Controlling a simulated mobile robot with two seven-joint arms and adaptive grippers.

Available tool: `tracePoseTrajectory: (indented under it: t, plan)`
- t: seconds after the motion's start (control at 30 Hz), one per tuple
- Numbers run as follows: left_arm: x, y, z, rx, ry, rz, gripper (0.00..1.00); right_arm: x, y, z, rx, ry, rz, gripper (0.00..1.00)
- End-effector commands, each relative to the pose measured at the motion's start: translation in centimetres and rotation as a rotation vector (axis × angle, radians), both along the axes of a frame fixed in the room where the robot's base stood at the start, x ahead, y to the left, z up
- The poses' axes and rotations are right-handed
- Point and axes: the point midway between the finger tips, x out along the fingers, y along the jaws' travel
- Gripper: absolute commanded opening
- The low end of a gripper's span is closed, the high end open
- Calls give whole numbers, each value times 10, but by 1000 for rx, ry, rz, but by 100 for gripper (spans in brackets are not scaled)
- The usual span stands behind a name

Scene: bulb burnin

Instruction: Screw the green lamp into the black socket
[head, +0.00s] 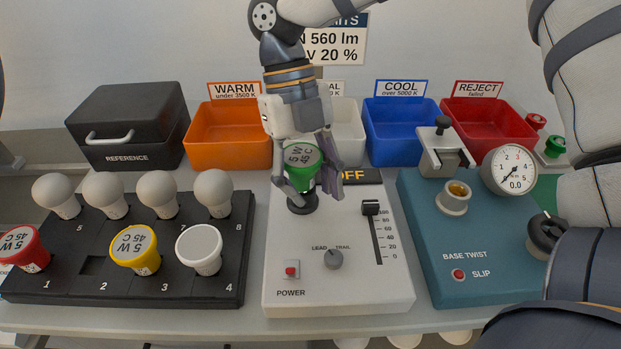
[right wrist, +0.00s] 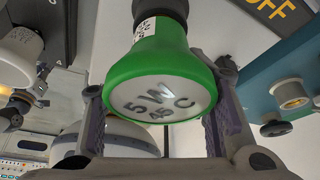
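The green lamp (head: 303,157) is upright, its pale "5 W 45 C" face up, directly over the black socket (head: 302,207) on the white test box. My right gripper (head: 317,193) reaches down from above with a finger on each side of the lamp. In the right wrist view the green lamp (right wrist: 158,85) fills the space between the pads, which appear to meet its rim, so the gripper looks shut on it. The lamp's neck runs to a dark part; how deep it sits in the socket is hidden. My left gripper is not in view.
The white test box (head: 340,290) carries a slider, knob and red button; its display reads OFF. A black rack (head: 200,290) of several lamps stands left, a teal twist station (head: 480,225) right. Orange (head: 230,150), white, blue (head: 400,145) and red bins stand behind.

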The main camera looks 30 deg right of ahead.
Motion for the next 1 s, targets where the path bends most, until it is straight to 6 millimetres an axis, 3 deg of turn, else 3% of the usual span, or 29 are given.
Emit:
tracePoseTrajectory:
  t: [0.33, 0.47, 0.8, 0.9, 1.0]
  plan:
    - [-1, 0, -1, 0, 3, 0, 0, 2, -2, 0, -3, -2, 66, 56]
    - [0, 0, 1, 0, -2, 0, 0, 11, -8, 0, -4, -3, 494, 56]
    - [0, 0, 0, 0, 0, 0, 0, 35, -29, 0, 1, -8, 1752, 56]
    - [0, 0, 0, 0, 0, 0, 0, 40, -32, 0, 1, -9, 1954, 56]
    - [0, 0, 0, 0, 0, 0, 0, 42, -32, 0, 3, -8, 2011, 56]
